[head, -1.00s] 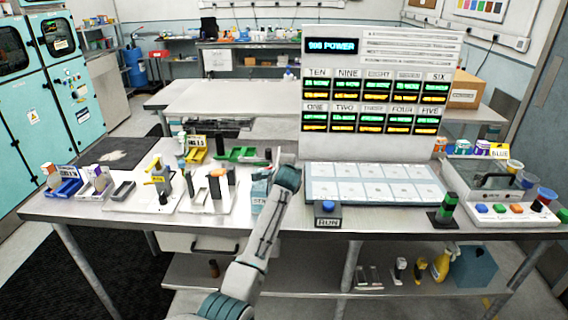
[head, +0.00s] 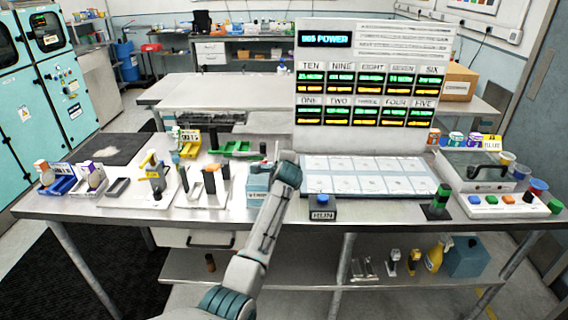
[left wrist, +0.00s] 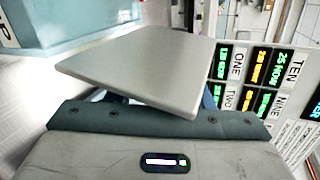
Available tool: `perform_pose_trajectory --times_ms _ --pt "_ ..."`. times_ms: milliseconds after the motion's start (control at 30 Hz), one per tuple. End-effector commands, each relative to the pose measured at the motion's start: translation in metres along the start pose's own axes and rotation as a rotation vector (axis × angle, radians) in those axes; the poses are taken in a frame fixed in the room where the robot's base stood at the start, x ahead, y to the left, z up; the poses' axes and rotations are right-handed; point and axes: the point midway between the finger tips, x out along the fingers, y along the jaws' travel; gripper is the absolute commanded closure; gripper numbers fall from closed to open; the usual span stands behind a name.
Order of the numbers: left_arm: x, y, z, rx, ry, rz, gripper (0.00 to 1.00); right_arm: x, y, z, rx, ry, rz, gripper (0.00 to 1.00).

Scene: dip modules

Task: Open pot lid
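A low grey box (head: 462,183) with a flat lid and a black handle (head: 490,170) on top stands at the right end of the bench; the lid looks down on it. I see no other lidded vessel that I can tell is the pot. My left arm rises from the bottom of the head view to the bench, left of the display panel. Its gripper is mostly hidden behind the wrist there, well away from the lidded box. The left wrist view shows a grey slab (left wrist: 150,70) close up, and finger opening is unclear. My right gripper is out of view.
The display panel (head: 375,30) stands behind a white gridded board (head: 365,170) mid-bench. A blue RUN button (head: 322,200) is at the front edge. Racks and small parts crowd the left side. A black-green block (head: 438,202) and a coloured-button strip (head: 505,207) are near the lidded box.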

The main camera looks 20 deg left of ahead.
Motion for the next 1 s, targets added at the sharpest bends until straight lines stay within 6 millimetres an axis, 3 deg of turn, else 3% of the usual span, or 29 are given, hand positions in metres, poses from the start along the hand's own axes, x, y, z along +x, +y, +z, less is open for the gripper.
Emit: perform_pose_trajectory --times_ms 267,433,1000 --pt "-0.001 0.0 0.0 0.0 0.0 0.0 0.53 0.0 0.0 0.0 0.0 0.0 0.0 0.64" --pt "-0.011 0.001 -0.001 -0.001 0.001 -0.001 0.53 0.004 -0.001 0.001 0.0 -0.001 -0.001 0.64" --pt "-0.097 0.001 -0.001 -0.002 0.001 -0.001 0.53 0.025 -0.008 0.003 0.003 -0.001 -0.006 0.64"
